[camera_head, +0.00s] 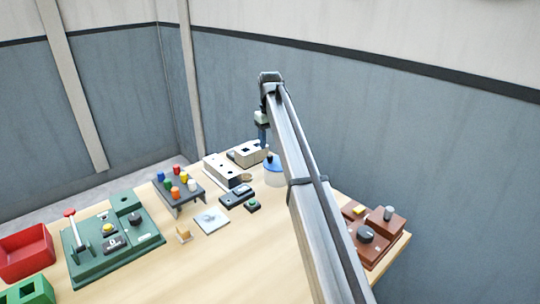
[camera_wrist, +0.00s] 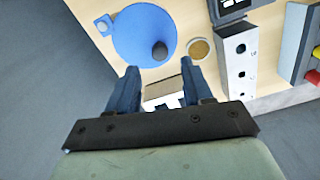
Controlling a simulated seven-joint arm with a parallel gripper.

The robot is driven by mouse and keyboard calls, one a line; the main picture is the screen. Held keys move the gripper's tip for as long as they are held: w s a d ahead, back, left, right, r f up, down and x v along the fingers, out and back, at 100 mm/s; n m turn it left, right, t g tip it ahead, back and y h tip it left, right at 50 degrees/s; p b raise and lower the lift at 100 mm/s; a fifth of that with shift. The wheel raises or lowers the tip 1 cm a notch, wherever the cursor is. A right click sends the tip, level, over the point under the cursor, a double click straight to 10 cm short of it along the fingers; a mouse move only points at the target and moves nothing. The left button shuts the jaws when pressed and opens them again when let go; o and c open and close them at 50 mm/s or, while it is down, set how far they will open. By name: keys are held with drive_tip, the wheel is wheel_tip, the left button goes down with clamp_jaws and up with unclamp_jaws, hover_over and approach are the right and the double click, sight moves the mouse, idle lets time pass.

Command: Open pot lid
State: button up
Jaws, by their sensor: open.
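The pot (camera_head: 274,181) is a pale cylinder near the back of the table, partly hidden by my arm. Its blue lid (camera_head: 272,165) sits on top. In the wrist view the lid (camera_wrist: 135,35) is a round blue disc with a dark knob (camera_wrist: 159,50) and a small blue tab (camera_wrist: 105,25) at its left. My gripper (camera_wrist: 162,84) is open and empty, its two blue fingers apart below the knob in the wrist view. In the head view my gripper (camera_head: 262,140) hangs above and slightly left of the lid.
Beige blocks (camera_head: 222,168) stand close left of the pot. A rack with coloured pegs (camera_head: 178,188), a green panel with a red-topped lever (camera_head: 112,240) and a red bin (camera_head: 27,252) lie further left. Brown boxes (camera_head: 372,240) are at right. The front middle of the table is clear.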

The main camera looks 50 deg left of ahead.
sight(270, 155)
drive_tip(key=shift+f, duration=3.1)
clamp_jaws()
